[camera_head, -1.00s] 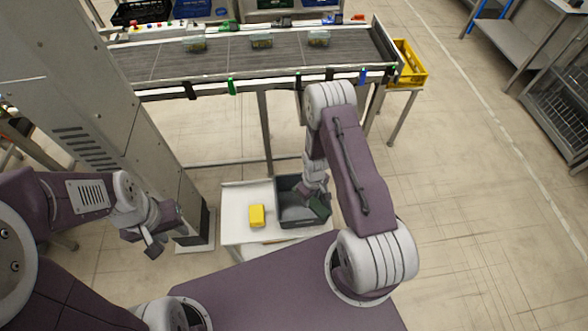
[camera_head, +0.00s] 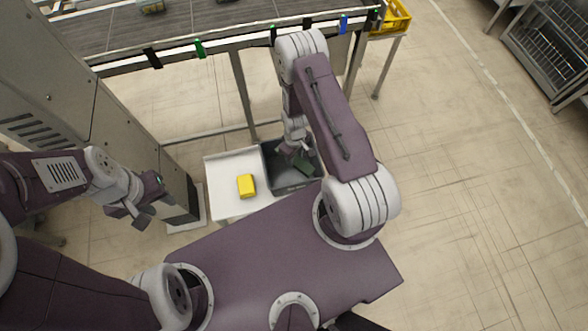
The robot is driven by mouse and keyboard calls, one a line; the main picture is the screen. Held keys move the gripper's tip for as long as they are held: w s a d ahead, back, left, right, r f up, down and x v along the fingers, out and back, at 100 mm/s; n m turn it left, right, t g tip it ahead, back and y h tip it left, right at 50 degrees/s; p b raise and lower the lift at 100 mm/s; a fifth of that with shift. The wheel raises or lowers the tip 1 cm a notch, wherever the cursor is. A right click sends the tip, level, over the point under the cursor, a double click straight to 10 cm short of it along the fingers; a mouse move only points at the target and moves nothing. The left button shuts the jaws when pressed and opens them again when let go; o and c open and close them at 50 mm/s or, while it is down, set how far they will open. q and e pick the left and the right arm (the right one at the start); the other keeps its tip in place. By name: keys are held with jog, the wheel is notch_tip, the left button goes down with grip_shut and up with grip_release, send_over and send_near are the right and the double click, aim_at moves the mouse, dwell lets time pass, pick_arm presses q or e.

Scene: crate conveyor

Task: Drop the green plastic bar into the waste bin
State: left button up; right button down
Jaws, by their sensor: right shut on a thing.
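My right gripper (camera_head: 297,155) points down over the dark grey bin (camera_head: 288,188). It is shut on a dark green block (camera_head: 306,168), which looks like the green plastic bar. The block is tilted and shows above or within the bin's opening; its exact height is hard to tell. My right forearm hides part of the bin's right side. My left gripper (camera_head: 138,208) is at the left, away from the bin, with its fingers apart and nothing between them.
A yellow block (camera_head: 247,186) lies on a white tray (camera_head: 225,170) left of the bin. The conveyor (camera_head: 215,32) runs behind, with green, black and blue clips on its edge. A yellow crate (camera_head: 396,18) stands at the back right.

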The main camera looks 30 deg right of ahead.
jog(key=shift+s, duration=0.1)
jog(key=c, duration=0.8)
grip_release()
jog(key=shift+r, duration=0.25)
notch_tip(320, 180, up, 9)
jog(key=shift+f+b, duration=0.2)
jog(key=shift+b, duration=0.1)
